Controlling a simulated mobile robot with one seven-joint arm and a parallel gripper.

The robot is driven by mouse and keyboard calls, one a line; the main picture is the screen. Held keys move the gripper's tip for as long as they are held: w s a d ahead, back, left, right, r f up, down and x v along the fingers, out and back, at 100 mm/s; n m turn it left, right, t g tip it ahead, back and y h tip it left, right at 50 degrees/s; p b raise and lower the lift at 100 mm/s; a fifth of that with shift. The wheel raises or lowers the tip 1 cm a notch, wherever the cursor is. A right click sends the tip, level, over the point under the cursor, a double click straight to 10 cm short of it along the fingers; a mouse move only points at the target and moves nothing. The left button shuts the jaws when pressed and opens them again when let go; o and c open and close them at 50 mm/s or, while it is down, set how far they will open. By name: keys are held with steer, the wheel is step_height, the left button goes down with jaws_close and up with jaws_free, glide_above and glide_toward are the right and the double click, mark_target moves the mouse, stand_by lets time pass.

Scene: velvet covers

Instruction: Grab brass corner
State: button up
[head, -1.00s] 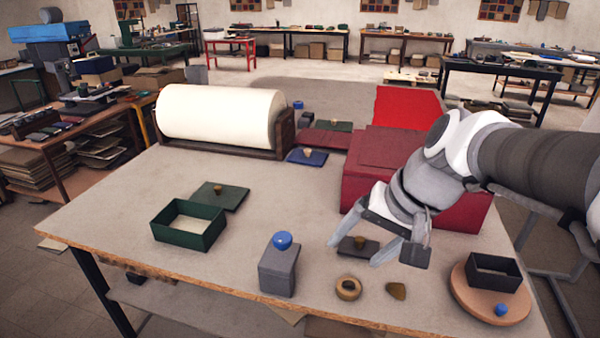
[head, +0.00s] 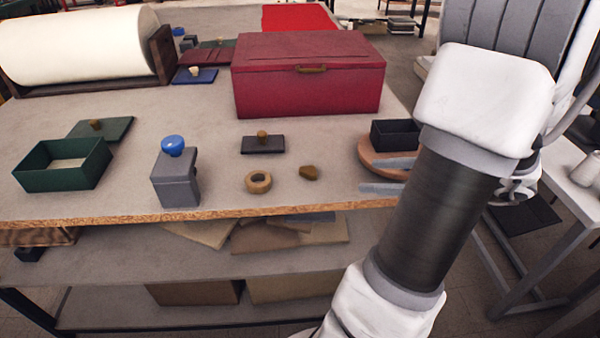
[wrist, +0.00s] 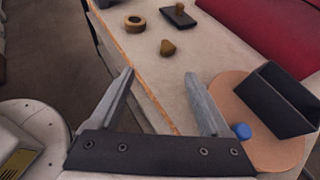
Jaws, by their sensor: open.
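The brass corner (head: 308,172) is a small brownish-gold piece lying flat on the grey worktable, right of a tan ring. In the wrist view the brass corner (wrist: 168,48) lies beyond my fingertips, roughly ahead of the gap between them. My gripper (head: 370,176) is to the right of the brass corner in the head view, near the table's front edge and in front of the round wooden board. In the wrist view my gripper (wrist: 160,76) has its two fingers wide apart with nothing between them. The brass corner is clear of both fingers.
The tan ring (head: 258,181) and a dark knobbed lid (head: 262,144) lie near the corner. The wooden board (wrist: 285,150) holds a black open box (wrist: 281,100) and a blue ball (wrist: 241,131). A red box (head: 310,85) stands behind; a grey blue-knobbed box (head: 175,180) stands left.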

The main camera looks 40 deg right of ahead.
steer(key=s+m, duration=0.1)
steer(key=b, duration=0.3)
glide_toward(314, 171)
steer(key=shift+w+a+f+t, duration=0.15)
steer(key=shift+w+a+f, duration=0.2)
steer(key=shift+w+f, duration=0.15)
steer(key=shift+w+a+f+t, duration=0.15)
steer(key=shift+w+a+f, duration=0.25)
steer(key=shift+w+f, duration=0.15)
steer(key=shift+h, duration=0.3)
steer(key=shift+r+b+x, duration=0.15)
steer(key=shift+b+x, duration=0.1)
steer(key=shift+x, duration=1.25)
steer(key=shift+r+b+x, duration=0.15)
steer(key=shift+b+x, duration=0.1)
steer(key=shift+x, duration=1.2)
steer(key=shift+w+d, duration=0.2)
steer(key=shift+c, duration=0.2)
jaws_close()
steer(key=shift+r, duration=0.1)
